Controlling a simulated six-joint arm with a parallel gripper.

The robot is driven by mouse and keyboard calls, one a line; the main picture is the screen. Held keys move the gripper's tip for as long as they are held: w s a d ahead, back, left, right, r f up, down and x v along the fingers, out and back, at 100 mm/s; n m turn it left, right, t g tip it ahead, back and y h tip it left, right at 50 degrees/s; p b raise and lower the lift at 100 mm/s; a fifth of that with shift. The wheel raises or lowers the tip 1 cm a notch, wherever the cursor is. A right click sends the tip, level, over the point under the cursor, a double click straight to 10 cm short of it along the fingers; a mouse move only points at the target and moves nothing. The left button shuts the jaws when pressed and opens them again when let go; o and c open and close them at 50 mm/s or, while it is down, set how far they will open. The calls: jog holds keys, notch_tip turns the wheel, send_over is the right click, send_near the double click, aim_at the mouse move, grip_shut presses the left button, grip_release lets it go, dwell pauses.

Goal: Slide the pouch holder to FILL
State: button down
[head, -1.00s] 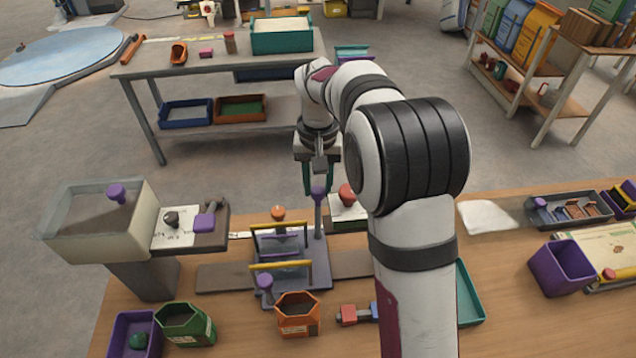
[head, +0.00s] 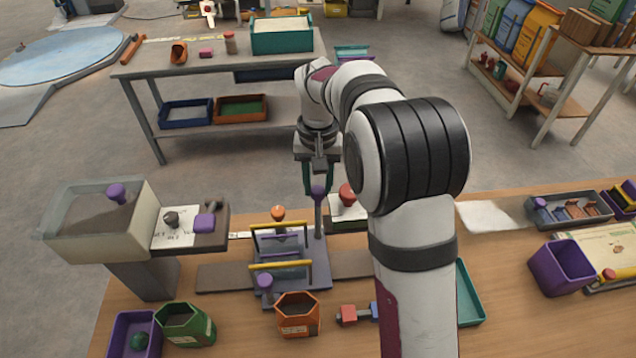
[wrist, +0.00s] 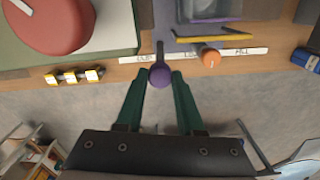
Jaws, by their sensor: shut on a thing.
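The pouch holder (head: 318,276) is a purple-grey carriage with yellow bars, standing on a dark rail across the wooden bench. A tall post with a purple knob (head: 318,191) rises from its right side. My gripper (head: 318,188) points down with its green fingers shut on that knob; the wrist view shows the knob (wrist: 160,76) between the fingertips. A white label strip (wrist: 185,54) runs along the rail, with FILL at its right end in the wrist view. An orange knob (head: 278,212) stands beside the strip.
A hopper (head: 140,205) with a purple knob stands left of the holder. An orange bin (head: 297,316) and a green bin (head: 186,324) stand in front. A red knob (head: 346,195) is just right of the post. Bare rail shows left of the holder.

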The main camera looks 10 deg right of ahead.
jog(key=a, duration=1.3)
jog(key=shift+a, duration=0.35)
jog(key=c, duration=0.5)
grip_release()
jog(key=shift+c, duration=0.2)
jog(key=shift+d, duration=0.1)
notch_tip(320, 180, up, 16)
jog(key=shift+f, duration=0.1)
